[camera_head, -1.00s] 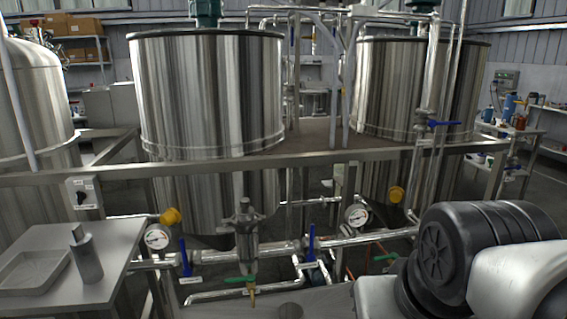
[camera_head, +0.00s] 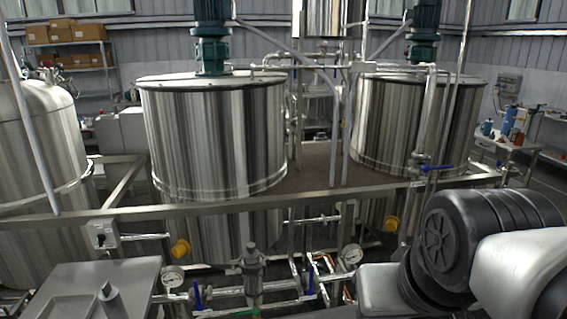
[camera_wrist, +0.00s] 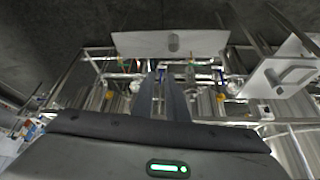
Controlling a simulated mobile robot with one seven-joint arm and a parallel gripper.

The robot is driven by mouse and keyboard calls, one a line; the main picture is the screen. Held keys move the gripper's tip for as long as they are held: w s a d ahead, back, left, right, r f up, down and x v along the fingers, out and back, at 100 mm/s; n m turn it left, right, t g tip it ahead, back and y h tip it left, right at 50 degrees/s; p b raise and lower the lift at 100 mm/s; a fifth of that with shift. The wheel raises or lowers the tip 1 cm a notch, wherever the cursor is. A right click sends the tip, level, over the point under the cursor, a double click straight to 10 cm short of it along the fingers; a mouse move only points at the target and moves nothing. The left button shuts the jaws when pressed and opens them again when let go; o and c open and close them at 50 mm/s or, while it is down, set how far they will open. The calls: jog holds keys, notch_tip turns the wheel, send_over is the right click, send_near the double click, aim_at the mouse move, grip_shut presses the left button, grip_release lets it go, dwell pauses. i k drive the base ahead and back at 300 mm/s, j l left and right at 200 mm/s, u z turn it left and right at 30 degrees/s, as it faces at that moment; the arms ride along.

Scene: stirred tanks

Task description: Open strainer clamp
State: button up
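The strainer (camera_head: 252,272) is an upright metal body on the pipe run, low in the middle of the head view. A clamp around its top is too small to make out. The wrist view shows the pipe run from afar, and I cannot pick out the strainer there. My gripper (camera_wrist: 161,78) shows in the wrist view with two dark fingers apart and a gap between them. Nothing is held between them. It is well away from the pipes. The head view shows my arm at the right, but not the gripper.
Blue-handled valves (camera_head: 197,296) and a round gauge (camera_head: 172,276) flank the strainer. A steel frame rail (camera_head: 230,205) crosses in front of two large tanks (camera_head: 215,140). A metal table (camera_head: 75,280) with a tray stands at lower left. A switch box (camera_head: 103,235) hangs on the rail.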

aim_at(260, 268)
jog(key=i+j+u, duration=0.2)
jog(key=i, duration=0.25)
jog(key=i+j+u, duration=0.2)
jog(key=i, duration=0.25)
